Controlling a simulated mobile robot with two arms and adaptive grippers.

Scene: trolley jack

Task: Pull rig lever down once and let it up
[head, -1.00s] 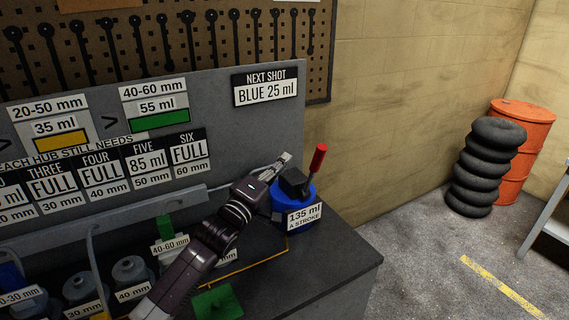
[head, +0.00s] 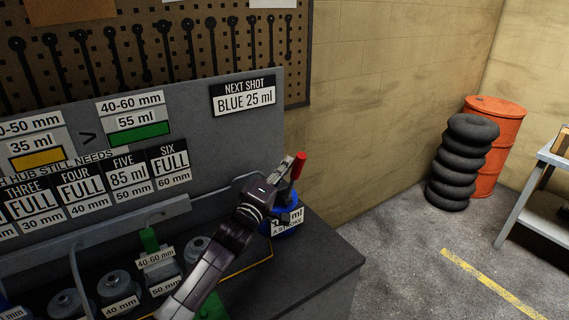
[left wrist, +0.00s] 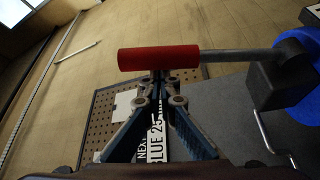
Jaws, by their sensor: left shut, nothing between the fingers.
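The rig lever has a red grip (head: 299,165) and stands up from a blue pot (head: 292,229) at the bench's right end. In the left wrist view its red grip (left wrist: 158,58) lies across the picture, with a grey rod (left wrist: 238,62) running right to a black block (left wrist: 280,82). My left gripper (head: 291,162) is shut and empty, its fingertips right beside the red grip. In the left wrist view the fingertips (left wrist: 160,78) meet the grip's edge; I cannot tell if they touch. The pot's stroke label is partly hidden by my arm. My right gripper is not in view.
A grey board (head: 200,110) with a sign reading "NEXT SHOT BLUE 25 ml" (head: 244,99) stands behind. Several grey hubs (head: 115,285) sit on the bench at lower left. Black tyres (head: 460,165) and an orange drum (head: 497,135) stand far right. Floor between is clear.

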